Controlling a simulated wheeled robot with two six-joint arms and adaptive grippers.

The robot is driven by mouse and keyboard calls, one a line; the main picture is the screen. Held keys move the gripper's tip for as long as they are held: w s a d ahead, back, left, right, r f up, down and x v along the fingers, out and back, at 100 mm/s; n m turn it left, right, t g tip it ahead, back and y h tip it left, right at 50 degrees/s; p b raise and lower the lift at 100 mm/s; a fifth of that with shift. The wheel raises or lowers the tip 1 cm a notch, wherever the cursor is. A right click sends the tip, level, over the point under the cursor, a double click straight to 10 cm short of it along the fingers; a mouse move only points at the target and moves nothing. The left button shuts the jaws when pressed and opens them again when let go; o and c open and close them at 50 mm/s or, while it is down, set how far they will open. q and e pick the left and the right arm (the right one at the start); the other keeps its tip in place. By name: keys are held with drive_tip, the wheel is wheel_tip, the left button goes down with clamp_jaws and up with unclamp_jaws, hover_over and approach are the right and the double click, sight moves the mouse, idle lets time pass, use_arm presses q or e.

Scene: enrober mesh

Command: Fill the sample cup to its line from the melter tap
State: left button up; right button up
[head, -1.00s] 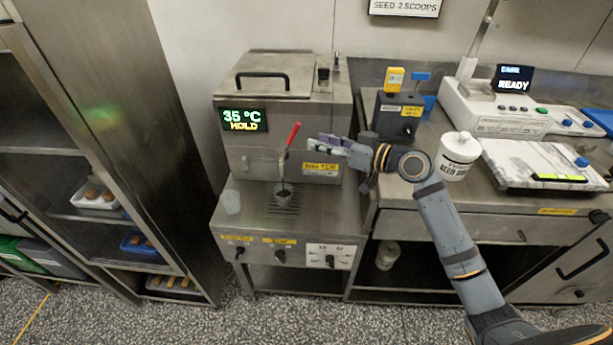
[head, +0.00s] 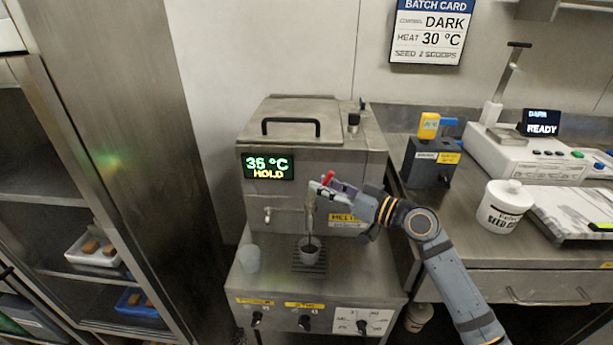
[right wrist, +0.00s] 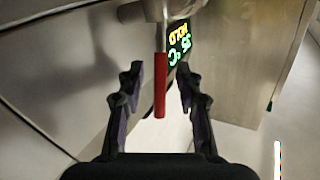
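The steel melter (head: 340,150) stands against the wall. Its tap has a red lever handle (head: 328,177), partly covered by my right gripper (head: 322,190). In the right wrist view the red handle (right wrist: 160,85) lies between the two spread fingers of my right gripper (right wrist: 159,88), with gaps on both sides. A small cup (head: 310,254) stands on the drip grate under the tap and looks dark inside. Its fill line and level are too small to read. Another pale translucent cup (head: 249,260) stands to its left, looking empty. My left gripper is out of view.
The melter display (head: 268,166) reads 35 °C HOLD. Knobs line the front panel below. A dark box (head: 428,165), a white lidded tub (head: 503,207) and a white machine (head: 530,150) stand on the right counter. A batch card (head: 430,32) hangs above. A steel rack stands left.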

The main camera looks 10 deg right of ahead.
drive_tip(key=shift+w+a, duration=0.25)
drive_tip(key=shift+w, duration=0.05)
drive_tip(key=shift+s, duration=0.1)
drive_tip(key=shift+c, duration=0.5)
clamp_jaws()
